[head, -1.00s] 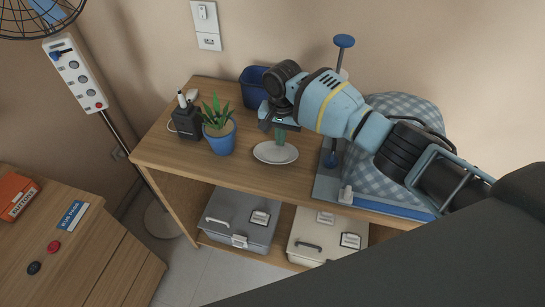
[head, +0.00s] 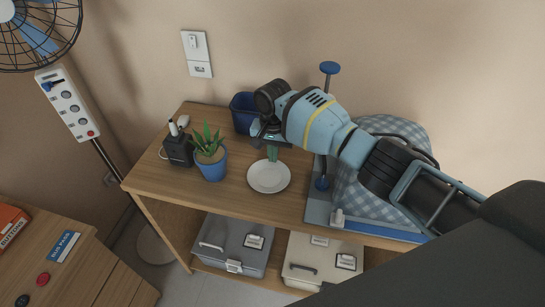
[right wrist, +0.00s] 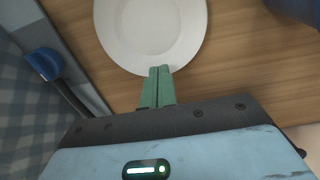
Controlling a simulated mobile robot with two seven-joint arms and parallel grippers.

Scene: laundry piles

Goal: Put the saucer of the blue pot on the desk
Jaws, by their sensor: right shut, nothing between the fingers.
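The white saucer (head: 269,177) lies on the wooden desk top (head: 240,203), to the right of the blue pot (head: 210,167) with a spiky green plant. The saucer is apart from the pot. My right gripper (head: 272,157) is just behind the saucer's far rim, its green fingers shut and empty. In the right wrist view the fingertips (right wrist: 160,69) are together at the edge of the saucer (right wrist: 150,28); whether they touch it I cannot tell. My left gripper is not in view.
Lidded boxes (head: 235,243) sit below. The desk's front strip is clear.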

